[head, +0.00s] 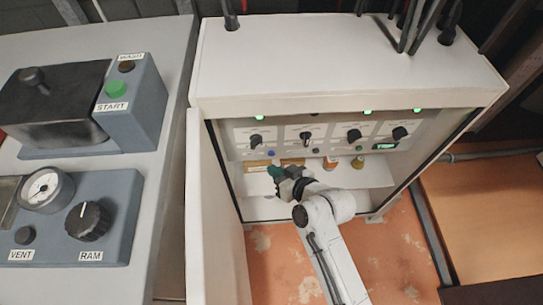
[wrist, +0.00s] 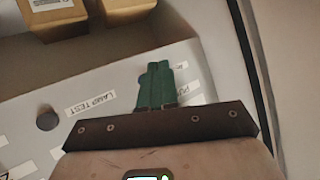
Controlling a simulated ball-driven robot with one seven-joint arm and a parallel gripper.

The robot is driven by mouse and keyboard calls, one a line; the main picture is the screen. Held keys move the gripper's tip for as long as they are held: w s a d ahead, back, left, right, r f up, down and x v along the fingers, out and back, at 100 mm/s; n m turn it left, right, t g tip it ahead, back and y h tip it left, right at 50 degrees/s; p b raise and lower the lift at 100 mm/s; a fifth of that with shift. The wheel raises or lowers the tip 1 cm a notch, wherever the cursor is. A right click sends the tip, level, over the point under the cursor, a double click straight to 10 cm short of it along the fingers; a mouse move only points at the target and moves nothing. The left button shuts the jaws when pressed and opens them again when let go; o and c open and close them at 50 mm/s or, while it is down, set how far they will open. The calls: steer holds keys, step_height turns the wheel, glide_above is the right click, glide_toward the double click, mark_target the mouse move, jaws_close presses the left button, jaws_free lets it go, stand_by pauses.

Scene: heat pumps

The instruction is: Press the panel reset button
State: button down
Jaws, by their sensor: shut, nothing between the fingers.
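The control panel (head: 330,134) is inside the open white cabinet, with a row of dark knobs. A small blue button (head: 272,153) sits at its lower left, and a dark button (head: 316,150) sits to the right of it. My gripper (head: 275,172) is shut and empty, its green fingertips just below the blue button. The dark button (wrist: 47,121) there is beside a LAMP TEST label. I cannot read a reset label or tell whether the fingertips touch the panel.
The open cabinet door (head: 215,210) stands left of my arm. Small boxes (wrist: 130,8) and bottles (head: 357,162) are on the shelf below the panel. A grey machine (head: 130,110) with START and RAM controls stands at the left. Cables (head: 405,25) rise from the cabinet top.

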steer(key=shift+w, duration=0.8)
steer(key=shift+w, duration=0.1)
stand_by(1.4)
steer(key=shift+w+b, duration=0.3)
steer(key=shift+w, duration=0.05)
steer(key=shift+w, duration=0.3)
stand_by(0.6)
steer(key=shift+s, duration=0.1)
steer(key=shift+s+p, duration=0.3)
steer(key=shift+s, duration=0.35)
steer(key=shift+s+p, duration=1.15)
steer(key=shift+s, duration=1.35)
